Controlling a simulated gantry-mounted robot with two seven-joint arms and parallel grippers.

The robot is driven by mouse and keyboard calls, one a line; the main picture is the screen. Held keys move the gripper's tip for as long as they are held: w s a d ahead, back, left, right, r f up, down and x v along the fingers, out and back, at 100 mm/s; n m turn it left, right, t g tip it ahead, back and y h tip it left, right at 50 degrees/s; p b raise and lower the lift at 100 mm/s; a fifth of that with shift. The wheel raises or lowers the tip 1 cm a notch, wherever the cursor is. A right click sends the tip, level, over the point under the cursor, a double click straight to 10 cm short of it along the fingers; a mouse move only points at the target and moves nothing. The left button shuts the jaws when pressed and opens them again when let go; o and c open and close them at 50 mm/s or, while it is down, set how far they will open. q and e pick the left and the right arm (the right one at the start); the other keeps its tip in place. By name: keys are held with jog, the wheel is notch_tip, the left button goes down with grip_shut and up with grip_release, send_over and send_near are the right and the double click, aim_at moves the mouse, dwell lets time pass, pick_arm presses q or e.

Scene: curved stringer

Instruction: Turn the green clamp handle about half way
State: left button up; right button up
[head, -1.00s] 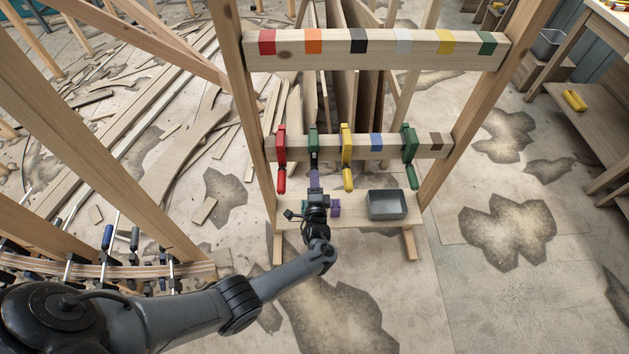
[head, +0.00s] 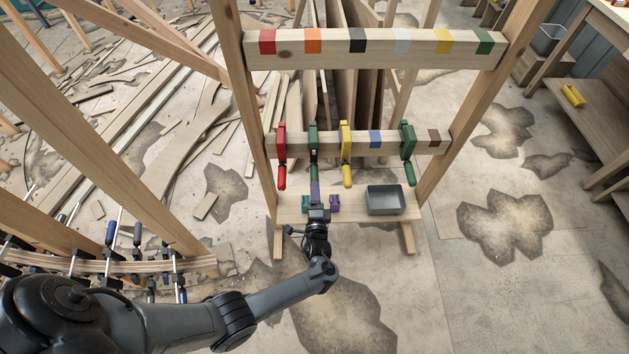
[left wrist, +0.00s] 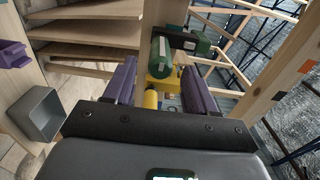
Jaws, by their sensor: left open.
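Two green clamps hang on the lower rail of the wooden rack in the head view: one left of middle (head: 313,138) and one at the right (head: 408,139). My left gripper (head: 315,187), with purple fingers, is open just below the left green clamp's handle (head: 314,172). In the left wrist view the green handle (left wrist: 160,58) shows in the gap between the open fingers (left wrist: 162,82), toward their tips. I cannot tell whether they touch it. A yellow clamp handle (left wrist: 151,99) shows beyond it. My right gripper is out of view.
A red clamp (head: 281,142) hangs left and a yellow clamp (head: 346,140) hangs right, close to the left green one. A grey bin (head: 386,201) and purple pieces (head: 335,201) sit on the rack's low shelf (head: 290,208). Curved wood with clamps (head: 150,267) lies lower left.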

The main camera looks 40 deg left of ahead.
pick_arm(q)
jog(key=shift+p+v, duration=0.3)
jog(key=shift+v, duration=1.85)
jog(key=p+v, duration=0.1)
jog(key=v, duration=0.3)
jog(key=shift+s+d, duration=0.1)
